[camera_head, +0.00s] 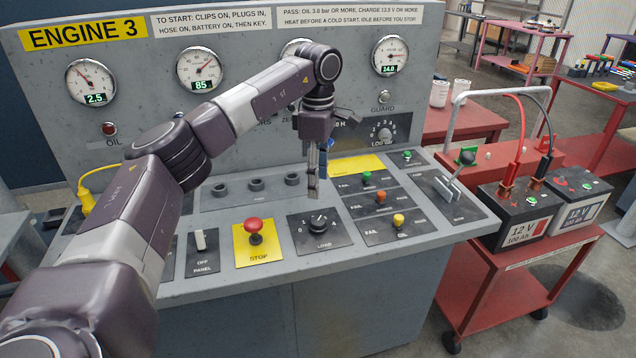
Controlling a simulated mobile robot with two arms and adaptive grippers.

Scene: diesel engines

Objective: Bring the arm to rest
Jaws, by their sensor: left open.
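My left arm comes in from the lower left and reaches over the grey control console (380,268). My left gripper (314,190) points down above the console's sloping top, behind the load knob (318,223). Its jaws are open and I see nothing held between them. The gripper shows nearly edge-on, so I cannot tell its exact height above the panel. My right gripper is not in view.
The red stop button (253,228) and panel switch (200,240) stand left of the load knob. Coloured fail switches (381,197) and a lever (455,172) stand to the right. A red cart (487,290) carries two batteries (515,212). Gauges (199,70) line the upright panel.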

